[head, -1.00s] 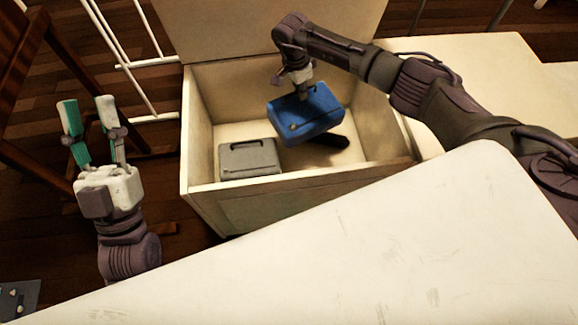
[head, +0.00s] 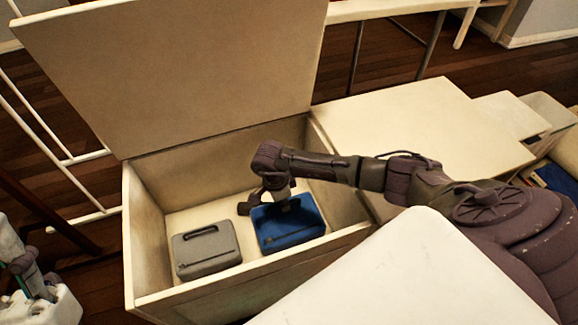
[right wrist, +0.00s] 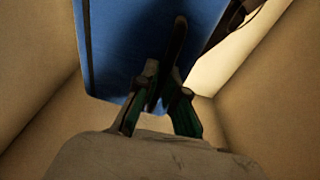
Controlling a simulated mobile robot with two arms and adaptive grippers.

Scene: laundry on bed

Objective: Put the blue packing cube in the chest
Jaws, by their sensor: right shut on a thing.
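The blue packing cube (head: 292,229) is inside the open chest (head: 140,250), on the right beside a grey case. In the right wrist view the green fingers of this gripper (right wrist: 160,106) close around a dark strap or handle of the blue cube (right wrist: 140,45). Whether the cube touches the chest floor is hidden. My left gripper (head: 22,280) is cut by the left edge of the head view, outside the chest; its opening cannot be made out.
A grey case (head: 206,250) lies in the chest left of the cube. A dark item (head: 244,206) shows behind the cube. The chest lid (head: 185,75) stands open at the back. A pale surface (head: 410,280) is in front and a pale top (head: 420,130) at right.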

